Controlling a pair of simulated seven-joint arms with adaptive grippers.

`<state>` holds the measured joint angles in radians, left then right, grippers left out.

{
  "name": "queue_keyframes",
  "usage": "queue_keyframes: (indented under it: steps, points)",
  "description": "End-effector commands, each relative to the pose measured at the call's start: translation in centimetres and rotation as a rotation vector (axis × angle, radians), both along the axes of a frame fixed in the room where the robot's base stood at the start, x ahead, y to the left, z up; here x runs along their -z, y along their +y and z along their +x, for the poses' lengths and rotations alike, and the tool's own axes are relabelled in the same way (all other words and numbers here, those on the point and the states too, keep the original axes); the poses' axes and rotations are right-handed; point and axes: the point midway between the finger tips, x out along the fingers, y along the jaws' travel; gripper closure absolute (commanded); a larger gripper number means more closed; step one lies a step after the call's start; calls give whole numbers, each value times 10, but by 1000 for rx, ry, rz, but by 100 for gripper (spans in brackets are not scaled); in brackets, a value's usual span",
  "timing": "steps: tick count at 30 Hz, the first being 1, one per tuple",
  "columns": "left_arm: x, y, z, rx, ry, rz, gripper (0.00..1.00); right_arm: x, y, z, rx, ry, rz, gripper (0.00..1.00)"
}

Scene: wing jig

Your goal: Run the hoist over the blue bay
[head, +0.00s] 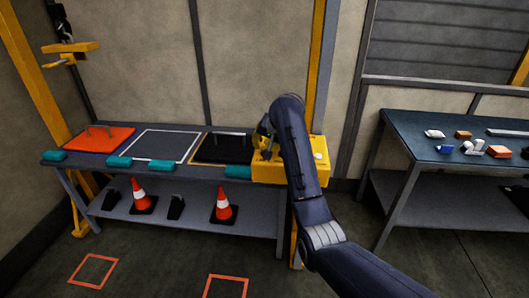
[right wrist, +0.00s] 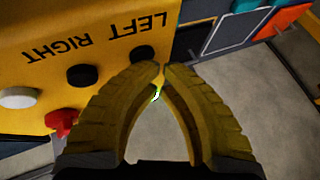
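The yellow hoist (head: 70,48) hangs at the upper left, roughly above the orange plate (head: 100,138) on the bench. Another black button (right wrist: 82,75) is by RIGHT. My arm hides most of this gripper in the head view. My left gripper is out of view.
A red knob (right wrist: 62,122) and a white button (right wrist: 18,98) are on the box. Teal blocks (head: 120,162) line the bench front. Cones (head: 223,205) stand on the shelf below. A second table (head: 450,135) with small parts stands at right.

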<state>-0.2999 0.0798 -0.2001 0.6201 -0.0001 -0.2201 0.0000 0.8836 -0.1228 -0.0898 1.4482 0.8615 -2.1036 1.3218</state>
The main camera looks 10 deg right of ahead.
Motion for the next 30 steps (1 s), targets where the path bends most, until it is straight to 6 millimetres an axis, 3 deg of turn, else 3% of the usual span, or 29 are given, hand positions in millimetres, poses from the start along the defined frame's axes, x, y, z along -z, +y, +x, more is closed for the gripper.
queue_keyframes:
  steps: [20,30]
  points:
    - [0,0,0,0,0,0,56,0,0,0,0,1,-1,100]
    - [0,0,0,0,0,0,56,-13,0,0,-1,0,1,100]
